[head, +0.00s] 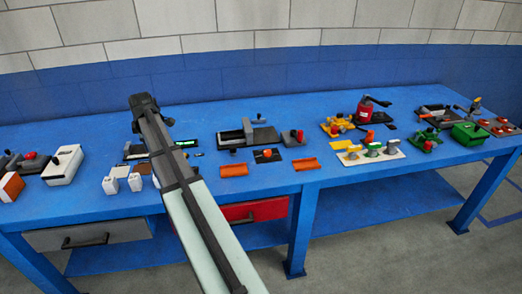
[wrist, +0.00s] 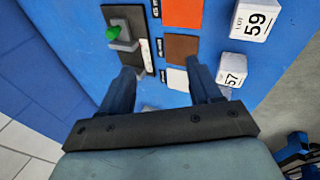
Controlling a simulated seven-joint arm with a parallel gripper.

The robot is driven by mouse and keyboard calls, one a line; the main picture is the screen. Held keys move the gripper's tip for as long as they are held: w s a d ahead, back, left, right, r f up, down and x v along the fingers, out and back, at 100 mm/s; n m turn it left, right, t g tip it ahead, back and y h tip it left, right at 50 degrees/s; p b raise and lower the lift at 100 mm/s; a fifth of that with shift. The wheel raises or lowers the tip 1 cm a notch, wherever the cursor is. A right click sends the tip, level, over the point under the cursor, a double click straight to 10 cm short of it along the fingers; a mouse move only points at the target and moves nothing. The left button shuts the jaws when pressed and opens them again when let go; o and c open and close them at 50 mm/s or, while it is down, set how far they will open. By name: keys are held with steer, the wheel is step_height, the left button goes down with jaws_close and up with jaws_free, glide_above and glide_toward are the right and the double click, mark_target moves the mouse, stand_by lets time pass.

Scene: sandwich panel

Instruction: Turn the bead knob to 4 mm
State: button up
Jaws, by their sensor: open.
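I cannot tell which control is the bead knob, and no 4 mm mark is readable. In the wrist view, a grey block with a green top (wrist: 114,34) stands on a dark plate with a pale strip, ahead and left of my gripper. In the head view, a cream board with several grey knobs (head: 372,151) lies right of centre. My arm crosses the left middle of the bench there and hides part of a dark fixture with green bits (head: 188,143).
White blocks marked 59 (wrist: 250,20) and 57 (wrist: 232,70) stand right of my gripper, beside orange (wrist: 183,12), brown (wrist: 182,48) and white tiles.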

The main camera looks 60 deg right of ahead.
steer(key=s+d+m, duration=0.5)
steer(key=s+d, duration=1.1)
steer(key=d, duration=0.4)
steer(key=m+y, duration=0.2)
steer(key=m, duration=0.3)
glide_toward(267, 151)
steer(key=x, duration=0.8)
steer(key=shift+f, duration=0.25)
steer(key=c, duration=1)
